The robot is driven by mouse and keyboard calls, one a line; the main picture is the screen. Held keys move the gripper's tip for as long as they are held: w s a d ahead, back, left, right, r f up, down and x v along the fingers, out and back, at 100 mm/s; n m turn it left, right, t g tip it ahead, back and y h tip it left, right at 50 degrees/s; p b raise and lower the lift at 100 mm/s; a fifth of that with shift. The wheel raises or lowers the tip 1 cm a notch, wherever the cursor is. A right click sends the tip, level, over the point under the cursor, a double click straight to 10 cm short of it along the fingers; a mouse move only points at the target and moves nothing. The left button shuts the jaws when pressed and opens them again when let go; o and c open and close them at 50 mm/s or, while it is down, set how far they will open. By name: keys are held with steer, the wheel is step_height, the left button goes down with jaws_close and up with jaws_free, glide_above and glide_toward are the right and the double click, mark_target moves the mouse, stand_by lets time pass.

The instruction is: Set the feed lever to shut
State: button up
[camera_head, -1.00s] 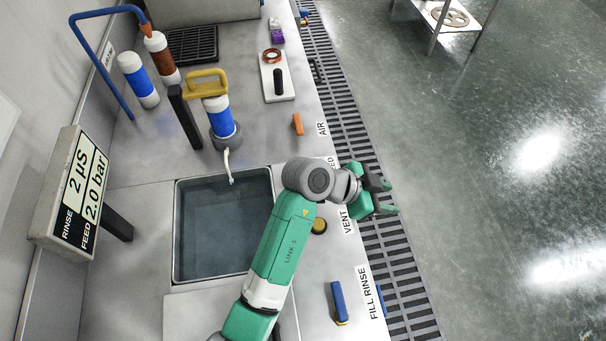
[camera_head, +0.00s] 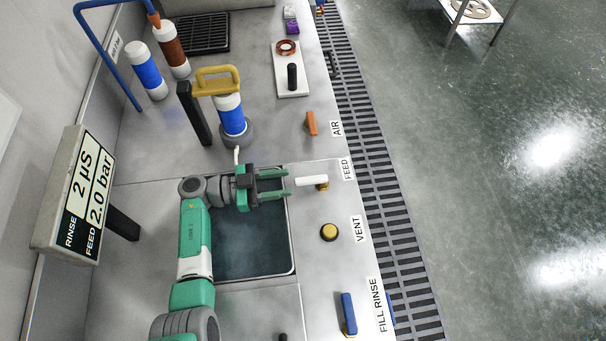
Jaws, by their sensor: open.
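The feed lever (camera_head: 312,181) is a white handle on a brass base, beside the FEED label (camera_head: 347,168) on the bench's right side. The handle lies crosswise, pointing left toward the sink. My gripper (camera_head: 288,188) is open, its green fingers pointing right over the sink's upper right edge. The fingertips are close to the free left end of the white handle; I cannot tell whether they touch it. Nothing is held. The display (camera_head: 85,200) reads RINSE 2 µS and FEED 2.0 bar.
The sink (camera_head: 250,250) lies under my arm. An orange AIR lever (camera_head: 311,123), a yellow VENT button (camera_head: 329,232) and a blue FILL RINSE lever (camera_head: 348,313) line the right edge. A blue and white cartridge with a yellow handle (camera_head: 218,82) stands behind the gripper.

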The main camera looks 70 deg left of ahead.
mark_target(304, 180)
steer(key=x, duration=0.6)
steer(key=shift+w, duration=0.2)
